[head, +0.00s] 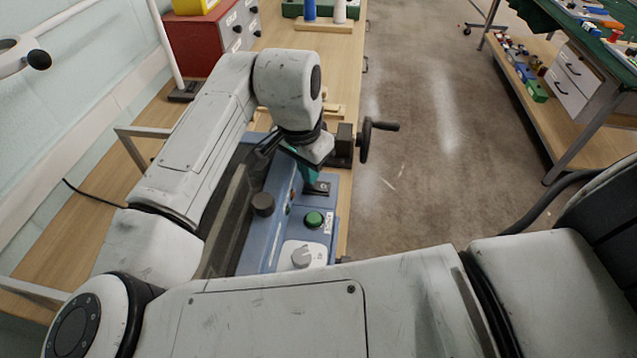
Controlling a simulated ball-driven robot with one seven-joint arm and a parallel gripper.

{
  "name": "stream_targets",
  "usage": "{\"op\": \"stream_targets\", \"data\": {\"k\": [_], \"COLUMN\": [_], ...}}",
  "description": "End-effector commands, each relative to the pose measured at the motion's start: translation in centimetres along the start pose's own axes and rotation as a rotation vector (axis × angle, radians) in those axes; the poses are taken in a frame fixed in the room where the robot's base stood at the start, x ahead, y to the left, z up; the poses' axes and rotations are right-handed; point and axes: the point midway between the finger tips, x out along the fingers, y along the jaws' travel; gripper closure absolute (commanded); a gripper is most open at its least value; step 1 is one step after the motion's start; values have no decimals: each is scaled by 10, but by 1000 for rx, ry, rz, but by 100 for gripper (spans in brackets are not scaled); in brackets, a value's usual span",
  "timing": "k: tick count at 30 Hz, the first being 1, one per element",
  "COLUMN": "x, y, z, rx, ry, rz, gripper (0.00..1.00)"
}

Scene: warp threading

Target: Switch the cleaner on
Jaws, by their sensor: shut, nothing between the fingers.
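The cleaner is a blue machine (258,240) on the wooden bench, partly hidden behind my arm. Its front panel carries a green round button (314,219), a pale grey rotary knob (302,256) nearer to me and a small dark part (318,188) farther off. A black knob (263,204) stands on its left part. My gripper (309,172) points down over the far end of the panel, beyond the green button and close to the dark part. It is shut and empty. I cannot tell whether its tips touch the panel.
A vice with a black crank handle (366,138) stands just beyond the cleaner at the bench's right edge. A red drawer cabinet (207,42) is at the back left. The floor (430,150) on the right is clear up to another cluttered bench (590,60).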

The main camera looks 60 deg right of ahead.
Motion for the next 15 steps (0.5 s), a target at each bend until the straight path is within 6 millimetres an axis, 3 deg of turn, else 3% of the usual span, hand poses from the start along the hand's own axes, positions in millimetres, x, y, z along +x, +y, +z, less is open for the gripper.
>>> {"op": "stream_targets", "data": {"k": [15], "x": [8], "y": [0], "z": [1], "rx": [0], "ry": [0], "rz": [0], "gripper": [100]}}
